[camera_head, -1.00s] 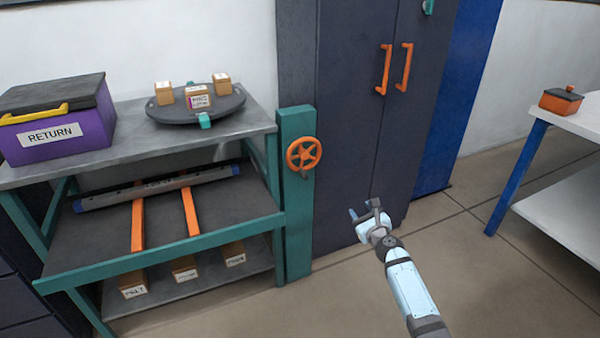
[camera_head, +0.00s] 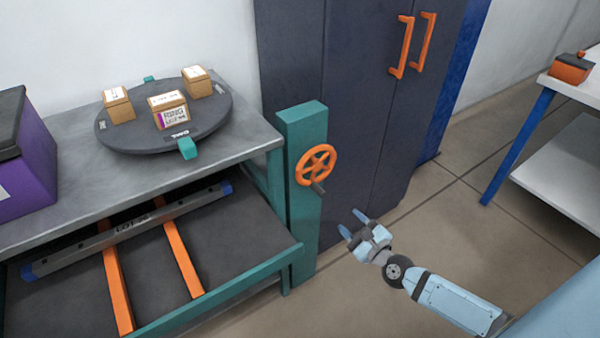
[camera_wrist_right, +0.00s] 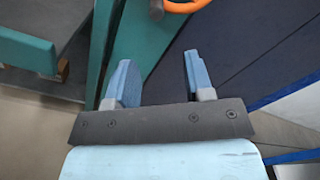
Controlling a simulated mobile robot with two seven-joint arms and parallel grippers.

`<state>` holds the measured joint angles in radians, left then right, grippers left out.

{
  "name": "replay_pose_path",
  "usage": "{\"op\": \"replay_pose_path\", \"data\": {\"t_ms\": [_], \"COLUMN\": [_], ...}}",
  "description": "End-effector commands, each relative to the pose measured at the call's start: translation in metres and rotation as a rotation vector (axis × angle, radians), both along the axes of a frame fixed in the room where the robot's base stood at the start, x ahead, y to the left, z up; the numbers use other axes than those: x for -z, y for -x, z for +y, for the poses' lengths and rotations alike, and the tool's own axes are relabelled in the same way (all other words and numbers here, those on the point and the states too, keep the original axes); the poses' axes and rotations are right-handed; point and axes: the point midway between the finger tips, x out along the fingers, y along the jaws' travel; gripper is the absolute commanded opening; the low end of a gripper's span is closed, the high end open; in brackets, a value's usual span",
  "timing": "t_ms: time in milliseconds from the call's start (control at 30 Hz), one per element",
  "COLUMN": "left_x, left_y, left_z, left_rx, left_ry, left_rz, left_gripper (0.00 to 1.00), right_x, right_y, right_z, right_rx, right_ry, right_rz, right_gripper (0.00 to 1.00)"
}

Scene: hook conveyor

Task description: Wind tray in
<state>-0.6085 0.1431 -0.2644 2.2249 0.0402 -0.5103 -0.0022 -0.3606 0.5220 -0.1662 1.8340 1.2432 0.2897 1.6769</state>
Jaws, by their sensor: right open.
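An orange handwheel (camera_head: 316,160) with a dark crank handle (camera_head: 318,188) is mounted on the teal post (camera_head: 304,225) at the right end of the bench. Part of the wheel's orange rim shows at the top of the right wrist view (camera_wrist_right: 188,6). The dark tray (camera_head: 232,238) sits under the bench top, with orange rails and a grey bar across it. My right gripper (camera_head: 352,224) is open and empty, below and to the right of the wheel, apart from it. My left gripper is not in view.
A round turntable (camera_head: 165,142) with small boxes stands on the bench top (camera_head: 62,205). A purple bin (camera_head: 20,165) is at the left. A dark cabinet (camera_head: 350,80) stands behind the post. A white table (camera_head: 580,100) is at the right; the floor between is clear.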

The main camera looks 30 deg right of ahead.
Motion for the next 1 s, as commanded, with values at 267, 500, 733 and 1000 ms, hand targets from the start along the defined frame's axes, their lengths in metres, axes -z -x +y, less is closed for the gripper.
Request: {"op": "replay_pose_path", "data": {"t_ms": [267,500,733,1000], "left_x": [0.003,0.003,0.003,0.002], "left_y": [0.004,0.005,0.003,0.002], "left_z": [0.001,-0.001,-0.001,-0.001], "left_rx": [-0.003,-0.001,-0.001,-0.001], "left_ry": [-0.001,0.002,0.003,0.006], "left_rz": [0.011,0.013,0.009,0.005], "left_gripper": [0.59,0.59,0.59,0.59], "right_x": [-0.001,-0.002,-0.002,0.0], "right_y": [-0.007,-0.056,-0.102,-0.127], "right_z": [0.006,0.01,0.013,0.016], "right_rx": [-0.011,-0.01,-0.011,-0.012], "right_ry": [-0.001,-0.001,-0.001,0.0], "right_rz": [-0.003,-0.005,-0.003,-0.001], "right_gripper": [0.48,0.48,0.48,0.48]}}
